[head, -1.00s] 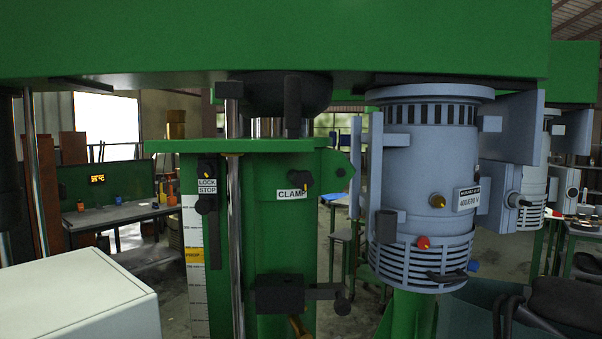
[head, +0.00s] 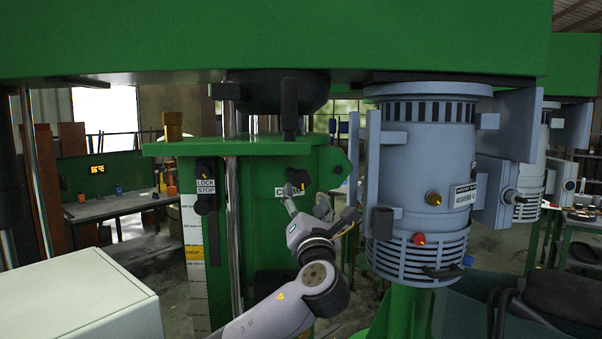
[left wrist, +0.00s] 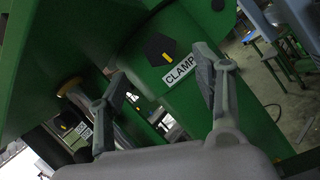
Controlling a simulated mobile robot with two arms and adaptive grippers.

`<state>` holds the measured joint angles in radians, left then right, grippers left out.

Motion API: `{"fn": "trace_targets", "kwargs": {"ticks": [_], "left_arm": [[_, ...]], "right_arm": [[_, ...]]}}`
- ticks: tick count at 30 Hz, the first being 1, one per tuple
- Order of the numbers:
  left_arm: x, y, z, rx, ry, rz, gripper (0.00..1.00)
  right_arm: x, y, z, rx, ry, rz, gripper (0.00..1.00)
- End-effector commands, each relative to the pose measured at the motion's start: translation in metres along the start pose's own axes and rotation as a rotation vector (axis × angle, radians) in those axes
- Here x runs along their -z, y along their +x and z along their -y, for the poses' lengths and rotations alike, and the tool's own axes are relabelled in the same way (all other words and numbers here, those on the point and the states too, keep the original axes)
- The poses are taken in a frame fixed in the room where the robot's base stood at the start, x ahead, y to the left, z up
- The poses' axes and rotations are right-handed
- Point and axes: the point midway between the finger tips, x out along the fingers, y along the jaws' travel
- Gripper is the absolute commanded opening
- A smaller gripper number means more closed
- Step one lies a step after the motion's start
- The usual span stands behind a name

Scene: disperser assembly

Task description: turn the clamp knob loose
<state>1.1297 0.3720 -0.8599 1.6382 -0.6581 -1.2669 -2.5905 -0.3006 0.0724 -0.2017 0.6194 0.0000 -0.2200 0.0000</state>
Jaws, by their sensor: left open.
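The clamp knob (head: 299,178) is black and sits on the green column just above the white CLAMP label, which my gripper partly covers in the head view. In the left wrist view the knob (left wrist: 160,48) shows dark with a yellow mark, above the CLAMP label (left wrist: 180,68). My left gripper (head: 305,199) is in front of the label, just below the knob. Its fingers are spread apart and empty in the left wrist view (left wrist: 160,80), with the knob beyond and between them, apart from them. My right gripper is not in view.
A grey motor (head: 425,175) hangs close to the right of my left arm. A LOCK/STOP knob (head: 206,167) and a scale (head: 193,260) are to the left. A white cabinet (head: 85,300) stands at lower left, and the green beam (head: 270,40) spans overhead.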

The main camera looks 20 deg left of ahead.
Motion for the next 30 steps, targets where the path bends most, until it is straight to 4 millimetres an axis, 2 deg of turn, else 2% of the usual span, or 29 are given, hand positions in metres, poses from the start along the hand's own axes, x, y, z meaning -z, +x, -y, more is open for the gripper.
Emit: {"fn": "trace_targets", "kwargs": {"ticks": [1, 6, 12, 18, 26, 30], "left_arm": [[-0.003, 0.013, -0.003, -0.002, 0.002, -0.003, 0.61], [-0.003, 0.050, -0.002, -0.002, 0.000, -0.003, 0.61], [-0.002, 0.079, -0.001, 0.000, -0.002, -0.002, 0.61], [-0.001, 0.091, 0.000, 0.001, -0.003, 0.000, 0.61], [0.000, 0.092, 0.001, 0.002, -0.003, 0.000, 0.61], [0.000, 0.092, 0.001, 0.002, -0.003, 0.000, 0.53]], "right_arm": [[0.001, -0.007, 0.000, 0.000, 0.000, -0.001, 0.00], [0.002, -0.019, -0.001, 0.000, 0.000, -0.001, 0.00], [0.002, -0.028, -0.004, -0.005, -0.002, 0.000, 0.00], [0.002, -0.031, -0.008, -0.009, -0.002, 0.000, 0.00], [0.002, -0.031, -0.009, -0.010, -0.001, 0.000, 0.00], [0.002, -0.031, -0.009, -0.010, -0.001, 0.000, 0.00]]}}
